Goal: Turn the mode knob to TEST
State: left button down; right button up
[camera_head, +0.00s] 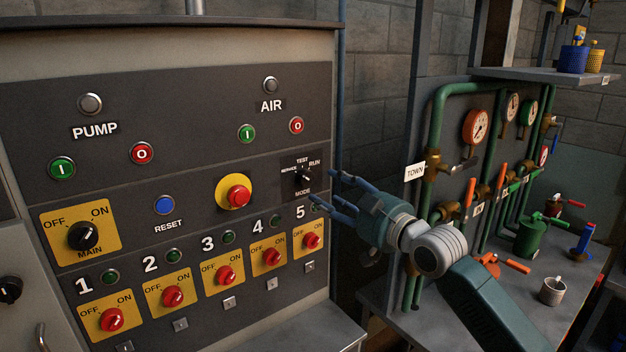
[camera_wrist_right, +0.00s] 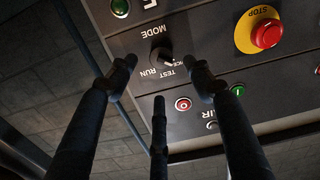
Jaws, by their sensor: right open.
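The mode knob (camera_head: 304,176) is a small black knob on a dark plate at the right edge of the panel, with SERVICE, TEST and RUN above it and MODE below. In the right wrist view the knob (camera_wrist_right: 163,56) appears upside down, between and beyond my fingertips. A pale mark shows on it, but I cannot tell surely which label it points at. My right gripper (camera_head: 325,186) is open, its fingers reaching left toward the knob. Its three fingers (camera_wrist_right: 160,76) are spread and empty in the wrist view, apparently short of the knob. My left gripper is not in view.
A red stop button (camera_head: 238,196) on a yellow disc sits left of the knob. The switch numbered 5 (camera_head: 311,241) is just below. Right of my arm are green pipes (camera_head: 437,118) with valves, a TOWN sign (camera_head: 415,171) and a bench holding a mug (camera_head: 552,291).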

aim_at(311, 182)
jog(key=p+x, duration=0.1)
jog(key=x, duration=0.5)
jog(key=shift+a+r, duration=0.2)
jog(key=shift+a, duration=0.05)
jog(key=shift+p+x, duration=0.35)
jog(key=shift+x, duration=0.45)
jog(key=shift+d+f, duration=0.1)
jog(key=shift+f, duration=0.05)
jog(key=c, duration=1.1)
